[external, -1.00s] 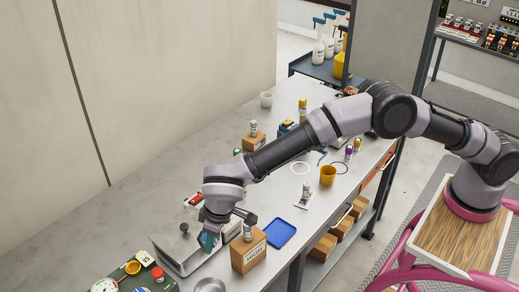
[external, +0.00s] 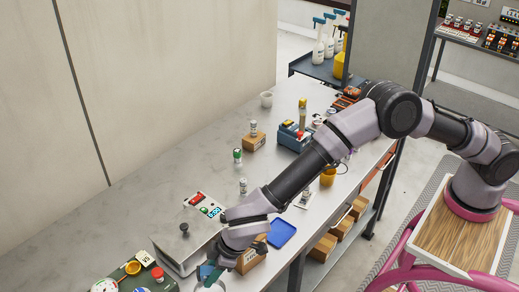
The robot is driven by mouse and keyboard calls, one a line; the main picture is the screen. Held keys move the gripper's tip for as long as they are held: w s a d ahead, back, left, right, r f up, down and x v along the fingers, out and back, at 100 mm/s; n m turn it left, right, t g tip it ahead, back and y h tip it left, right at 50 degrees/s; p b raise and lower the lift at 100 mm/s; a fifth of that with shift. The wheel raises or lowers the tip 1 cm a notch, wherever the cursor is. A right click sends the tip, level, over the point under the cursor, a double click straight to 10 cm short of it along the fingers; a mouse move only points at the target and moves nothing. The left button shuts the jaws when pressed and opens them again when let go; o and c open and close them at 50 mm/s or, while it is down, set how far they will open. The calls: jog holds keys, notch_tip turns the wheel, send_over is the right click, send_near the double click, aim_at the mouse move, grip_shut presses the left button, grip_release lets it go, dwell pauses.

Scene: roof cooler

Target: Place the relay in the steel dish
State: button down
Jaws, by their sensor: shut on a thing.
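My gripper (external: 207,272) is at the near left end of the steel bench, pointing down, shut on a small teal piece that I take to be the relay (external: 206,270). It is small and partly covered by the fingers, so its shape is unclear. The steel dish (external: 212,287) is a round grey dish at the bottom edge of the view. My gripper is right at or over it and hides part of it. I cannot tell whether the relay touches the dish.
A grey metal box with a black knob (external: 180,246) stands just left of my gripper. A cardboard box (external: 252,260) is close on the right, partly behind my arm. A blue tray (external: 282,233) lies beyond it. A green board (external: 130,281) with small items is at the lower left.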

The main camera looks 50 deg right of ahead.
aim_at(213, 287)
jog(key=shift+f, duration=3.5)
jog(key=shift+c, duration=2.2)
grip_release()
jog(key=shift+r, duration=0.1)
notch_tip(213, 287, up, 7)
jog(key=shift+f, duration=0.1)
